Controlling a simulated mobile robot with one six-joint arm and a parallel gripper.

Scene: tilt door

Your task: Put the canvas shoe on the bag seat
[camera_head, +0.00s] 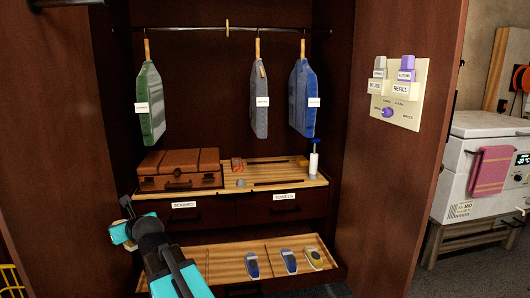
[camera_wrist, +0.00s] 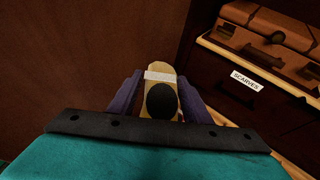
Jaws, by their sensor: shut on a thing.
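My gripper (camera_wrist: 160,98) is shut on a tan shoe with a white band and a dark oval opening, which I take to be the canvas shoe (camera_wrist: 159,68). The shoe is between the two fingers in the wrist view, held in front of the dark wood wall. In the head view my arm is at the lower left, left of the drawers; the shoe is not clearly visible there. A brown suitcase (camera_head: 180,169) lies on the left of the slotted wooden shelf (camera_head: 262,174). No label shows which place is the bag seat.
A pulled-out wooden rack (camera_head: 222,262) below holds several shoes at its right. Drawers labelled scarves (camera_head: 185,216) and towels (camera_head: 285,207) are shut. Several garments hang above. A switch panel (camera_head: 399,92) is on the right wall. A white pump bottle (camera_head: 314,161) stands at the shelf's right.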

